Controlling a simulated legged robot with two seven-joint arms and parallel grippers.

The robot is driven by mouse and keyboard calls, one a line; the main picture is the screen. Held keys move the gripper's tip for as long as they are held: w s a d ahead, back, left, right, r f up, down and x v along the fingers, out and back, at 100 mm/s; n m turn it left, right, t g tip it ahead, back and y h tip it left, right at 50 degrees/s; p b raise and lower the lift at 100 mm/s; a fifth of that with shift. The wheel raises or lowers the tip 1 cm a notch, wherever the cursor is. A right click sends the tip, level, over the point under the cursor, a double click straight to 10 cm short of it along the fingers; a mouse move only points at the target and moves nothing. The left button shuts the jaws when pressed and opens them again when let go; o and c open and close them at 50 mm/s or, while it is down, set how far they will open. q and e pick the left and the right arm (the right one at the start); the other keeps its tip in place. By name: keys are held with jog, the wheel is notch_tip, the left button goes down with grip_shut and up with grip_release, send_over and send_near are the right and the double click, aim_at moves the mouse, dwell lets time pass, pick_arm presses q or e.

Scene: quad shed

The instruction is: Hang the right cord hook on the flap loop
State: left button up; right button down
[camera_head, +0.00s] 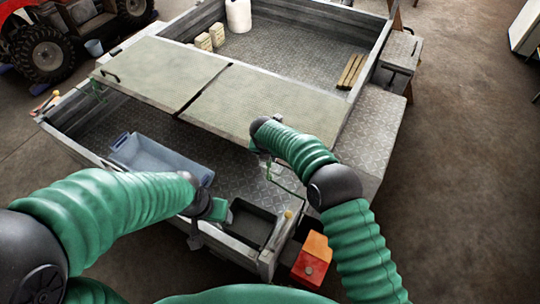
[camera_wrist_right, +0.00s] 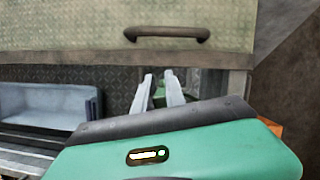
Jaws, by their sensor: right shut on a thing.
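The flap (camera_head: 262,105) is a pale panel across the trailer. Its dark loop (camera_wrist_right: 167,34) is on the near face in the right wrist view, above and apart from my right fingertips. My right gripper (camera_wrist_right: 158,92) is shut on a small green thing, seemingly the right cord hook (camera_wrist_right: 164,84), mostly hidden by the fingers. In the head view my right gripper (camera_head: 264,160) is at the flap's near edge, where my arm hides the loop. A green cord (camera_head: 285,185) runs from there down toward the trailer's near right corner. My left gripper (camera_head: 194,240) is low by the near wall; its fingers are unclear.
A blue-grey bin (camera_head: 160,157) and a black tray (camera_head: 251,222) are in the near trailer bed. A red-orange box (camera_head: 312,260) stands at the near right corner. Another dark loop (camera_head: 110,76) with green at it is at the flap's left end.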

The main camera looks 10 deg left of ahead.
jog(key=shift+f+b, duration=0.6)
jog(key=shift+f, duration=0.45)
jog(key=c, duration=1.3)
grip_release()
jog(key=o, duration=0.5)
jog(key=shift+c, duration=0.2)
jog(key=shift+r, duration=0.1)
jog(key=shift+r+p, duration=3.4)
jog(key=shift+r, duration=1.1)
jog(key=shift+f, duration=0.1)
